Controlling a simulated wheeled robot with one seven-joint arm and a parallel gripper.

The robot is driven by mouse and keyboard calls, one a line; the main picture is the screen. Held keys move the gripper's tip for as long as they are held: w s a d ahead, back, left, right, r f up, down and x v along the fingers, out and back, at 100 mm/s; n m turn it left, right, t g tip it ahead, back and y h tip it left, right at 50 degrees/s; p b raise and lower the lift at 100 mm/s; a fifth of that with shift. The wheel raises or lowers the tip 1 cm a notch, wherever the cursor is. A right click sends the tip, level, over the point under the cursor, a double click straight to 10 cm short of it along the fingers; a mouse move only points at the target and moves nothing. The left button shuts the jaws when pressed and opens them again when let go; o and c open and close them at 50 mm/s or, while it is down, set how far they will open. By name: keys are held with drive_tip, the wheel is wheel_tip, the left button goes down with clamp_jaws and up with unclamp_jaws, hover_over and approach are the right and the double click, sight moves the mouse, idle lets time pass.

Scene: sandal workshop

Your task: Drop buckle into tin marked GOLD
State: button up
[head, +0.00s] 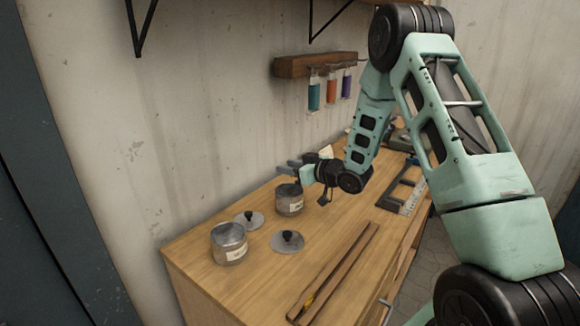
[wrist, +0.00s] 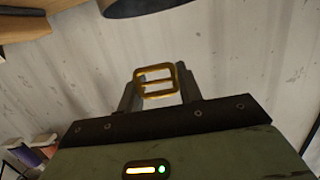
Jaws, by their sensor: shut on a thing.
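A gold-coloured rectangular buckle (wrist: 142,83) is held between the two fingers of my gripper (wrist: 158,88) in the wrist view. In the head view my gripper (head: 286,168) is above and close to an open tin (head: 290,204) near the wall; the buckle is too small to make out there. A second open tin (head: 229,246) stands nearer the bench's left end. Both tins carry pale labels, too small to read here. Inside the tins I cannot make out any contents.
Two round lids with dark knobs, one (head: 247,223) near the wall and one (head: 288,246) farther forward, lie by the tins on the wooden bench (head: 190,250). A long wooden channel (head: 335,272) lies along the front. A rack (head: 318,64) with coloured hanging items is on the wall.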

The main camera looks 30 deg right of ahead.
drive_tip(key=o, duration=1)
drive_tip(key=shift+o, duration=0.2)
drive_tip(key=shift+s, duration=0.1)
drive_tip(key=b+v, duration=0.3)
drive_tip(key=v, duration=1.4)
drive_tip(key=shift+d+r, duration=0.1)
